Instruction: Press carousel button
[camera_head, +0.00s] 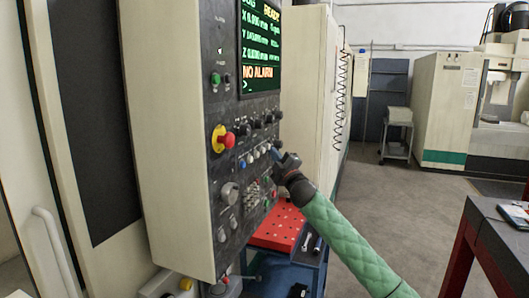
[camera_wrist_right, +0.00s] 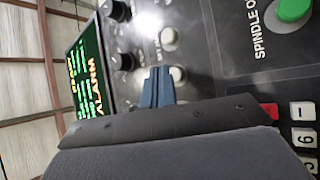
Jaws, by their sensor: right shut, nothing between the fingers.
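The machine's control panel (camera_head: 235,120) stands upright at the left of the head view. A row of small round white buttons (camera_head: 250,158) runs across its middle. In the wrist view, a white button (camera_wrist_right: 168,38) and another pale button (camera_wrist_right: 178,73) show on the dark panel. I cannot read which one is the carousel button. My right gripper (camera_head: 277,154) is at the right end of this row, shut and empty. Its blue fingertips (camera_wrist_right: 158,84) are close beside the pale button and partly cover it. I cannot tell whether they touch it. My left gripper is not in view.
A red emergency knob (camera_head: 224,139) on a yellow base, black knobs (camera_head: 256,124) and a keypad (camera_wrist_right: 305,137) are on the panel. A green button (camera_wrist_right: 293,9) sits beside spindle lettering. A red tray (camera_head: 276,228) lies below.

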